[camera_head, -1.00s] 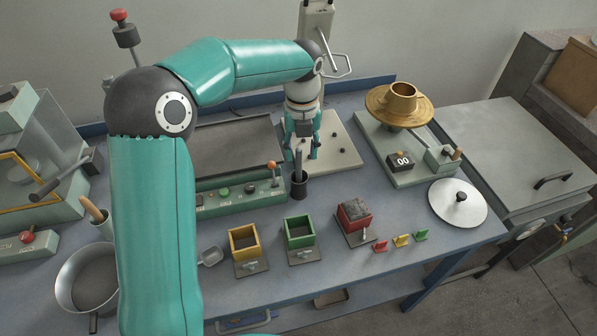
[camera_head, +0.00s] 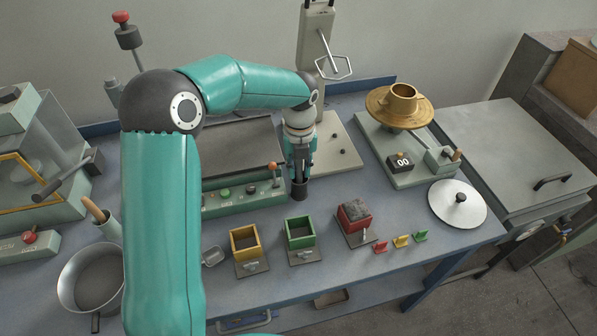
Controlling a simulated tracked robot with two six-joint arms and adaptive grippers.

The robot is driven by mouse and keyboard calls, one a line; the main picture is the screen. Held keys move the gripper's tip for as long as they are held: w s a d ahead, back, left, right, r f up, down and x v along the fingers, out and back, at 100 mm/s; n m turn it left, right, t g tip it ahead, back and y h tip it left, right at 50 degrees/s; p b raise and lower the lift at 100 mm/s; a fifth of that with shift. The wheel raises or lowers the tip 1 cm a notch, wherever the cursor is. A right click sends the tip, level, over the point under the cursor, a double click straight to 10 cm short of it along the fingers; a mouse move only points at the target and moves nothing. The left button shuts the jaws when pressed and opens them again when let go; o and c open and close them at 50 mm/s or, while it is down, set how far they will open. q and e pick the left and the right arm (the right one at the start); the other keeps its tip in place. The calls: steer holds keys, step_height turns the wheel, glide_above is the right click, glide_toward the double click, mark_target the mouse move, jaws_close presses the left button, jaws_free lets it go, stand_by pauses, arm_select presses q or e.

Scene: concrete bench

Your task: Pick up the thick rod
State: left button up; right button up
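My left gripper (camera_head: 300,167) points down at the mouth of a small black cup (camera_head: 299,189), near the middle of the bench. A dark upright rod stood in this cup a second ago. Now the gripper's fingers are around or in front of its place, and the rod is mostly hidden. I cannot tell whether the fingers touch it or how far apart they are. My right gripper is not in view.
Yellow (camera_head: 245,240), green (camera_head: 299,232) and red (camera_head: 355,215) moulds stand in front. A scale (camera_head: 410,165) with a brass dish is at right. A pan (camera_head: 92,278) is at left.

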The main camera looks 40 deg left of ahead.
arm_select(q)
jaws_close()
steer(key=shift+r, duration=0.1)
step_height(320, 180, up, 20)
steer(key=p, duration=0.1)
stand_by(0.5)
